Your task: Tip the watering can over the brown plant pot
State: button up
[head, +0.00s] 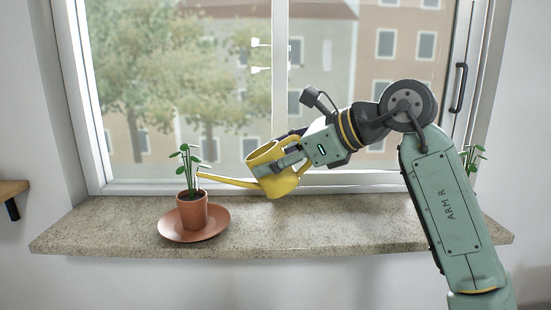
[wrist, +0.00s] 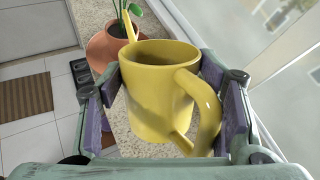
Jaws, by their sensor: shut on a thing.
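The yellow watering can (head: 277,184) is held above the stone windowsill, tilted with its spout pointing left. Its spout tip is beside the plant's stem, just above the brown plant pot (head: 192,212). The pot holds a green plant (head: 186,166) and stands upright on a terracotta saucer (head: 222,218). My gripper (head: 284,162) is shut on the watering can from the right. In the wrist view the can (wrist: 155,95) sits between the two fingers, with its handle toward the camera's right. The pot (wrist: 118,30) is partly hidden behind the can there. No water is visible.
The speckled windowsill (head: 330,225) is clear right of the saucer. The window (head: 278,90) stands close behind the can and my arm. Another green plant (head: 472,157) shows partly behind my arm at the right. A wooden shelf (head: 12,188) juts in at the far left.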

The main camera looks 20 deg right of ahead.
jog(key=shift+s+d+f+y+b, duration=0.15)
jog(key=shift+f+y+b, duration=0.15)
jog(key=shift+f+b, duration=0.75)
jog(key=shift+f+t+b, duration=0.1)
jog(key=shift+t+b, duration=0.4)
jog(key=shift+b, duration=0.15)
jog(key=shift+f+m+y, duration=0.15)
jog(key=shift+m+y, duration=0.15)
